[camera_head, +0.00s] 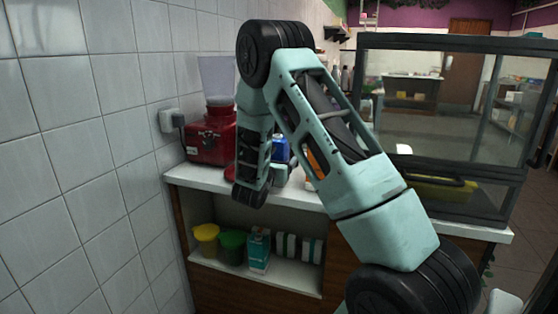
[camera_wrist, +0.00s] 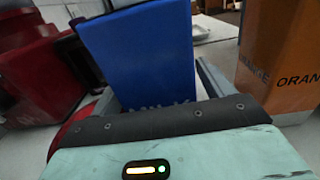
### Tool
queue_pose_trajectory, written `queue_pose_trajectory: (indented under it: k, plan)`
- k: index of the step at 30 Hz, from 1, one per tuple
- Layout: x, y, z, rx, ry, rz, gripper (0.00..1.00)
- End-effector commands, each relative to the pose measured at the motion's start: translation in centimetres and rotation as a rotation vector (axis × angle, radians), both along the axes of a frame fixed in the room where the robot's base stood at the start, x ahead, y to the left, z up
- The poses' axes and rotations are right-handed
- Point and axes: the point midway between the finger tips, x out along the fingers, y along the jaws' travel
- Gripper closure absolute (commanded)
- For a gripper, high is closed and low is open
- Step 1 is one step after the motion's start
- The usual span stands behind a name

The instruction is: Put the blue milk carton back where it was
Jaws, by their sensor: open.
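The blue milk carton (camera_wrist: 140,55) stands upright on the white counter and fills the middle of the wrist view. In the head view only a small blue part of it (camera_head: 281,150) shows behind my arm. My gripper (camera_wrist: 150,78) is open, with its fingers either side of the carton's lower part; I cannot tell whether they touch it. In the head view my arm mostly hides the gripper. Part of the carton's lettering is hidden behind the gripper body.
An orange juice carton (camera_wrist: 285,60) stands close on the right. A red blender (camera_head: 208,138) stands at the left by the tiled wall. A glass display case (camera_head: 450,110) takes up the right of the counter. The lower shelf (camera_head: 285,276) holds tubs and a teal carton (camera_head: 258,250).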

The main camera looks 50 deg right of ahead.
Motion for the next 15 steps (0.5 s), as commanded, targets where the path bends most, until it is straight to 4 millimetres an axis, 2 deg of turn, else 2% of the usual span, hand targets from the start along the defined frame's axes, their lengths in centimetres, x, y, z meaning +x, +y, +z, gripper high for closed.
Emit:
queue_pose_trajectory:
  k: [9,15]
  plan:
    - [-2.4,6.2,-0.1,0.0,0.001,0.005,0.2]
    - [-3.6,9.1,-0.1,0.0,-0.001,0.004,0.2]
